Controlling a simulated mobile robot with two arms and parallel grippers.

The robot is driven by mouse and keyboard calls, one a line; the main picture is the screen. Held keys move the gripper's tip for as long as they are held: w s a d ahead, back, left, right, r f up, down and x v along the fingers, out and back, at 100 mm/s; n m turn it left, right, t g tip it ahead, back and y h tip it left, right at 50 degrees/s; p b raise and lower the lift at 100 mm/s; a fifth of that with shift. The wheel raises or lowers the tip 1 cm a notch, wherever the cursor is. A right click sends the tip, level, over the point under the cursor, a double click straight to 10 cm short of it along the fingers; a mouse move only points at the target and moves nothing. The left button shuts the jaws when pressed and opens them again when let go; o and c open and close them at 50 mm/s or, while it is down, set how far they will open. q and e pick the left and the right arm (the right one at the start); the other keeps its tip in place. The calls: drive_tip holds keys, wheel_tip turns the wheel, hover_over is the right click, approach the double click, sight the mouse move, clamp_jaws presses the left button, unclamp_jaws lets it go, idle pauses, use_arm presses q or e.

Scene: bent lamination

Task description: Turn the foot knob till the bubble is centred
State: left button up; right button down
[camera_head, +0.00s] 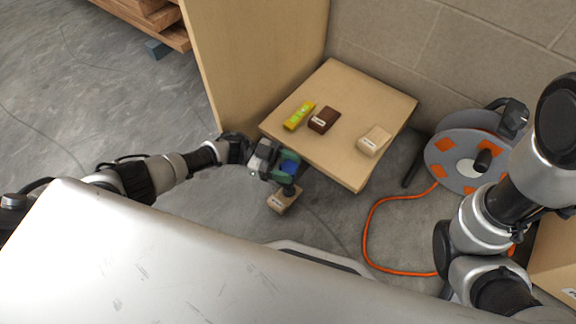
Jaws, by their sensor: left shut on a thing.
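A yellow-green spirit level (299,115) lies on the small wooden table (342,88) near its left edge. Its bubble is too small to make out. My left gripper (284,163) is at the table's near left corner, shut on the blue foot knob (290,162). The fingers partly hide the knob. A dark stem shows below the knob, above a tan block (284,199) under that corner. My right arm comes in at the right, and its gripper is not in view.
A dark brown block (324,119) and a pale tan block (374,140) lie on the tabletop. A wooden panel (255,60) stands at the left, a block wall behind. A cable reel (466,158) with an orange cable (367,226) is at the right. Bare floor lies at the left.

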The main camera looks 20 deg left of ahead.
use_arm(q)
drive_tip(key=o, duration=0.9)
drive_tip(key=shift+f, duration=0.25)
drive_tip(key=shift+r, duration=0.1)
drive_tip(key=shift+r, duration=0.1)
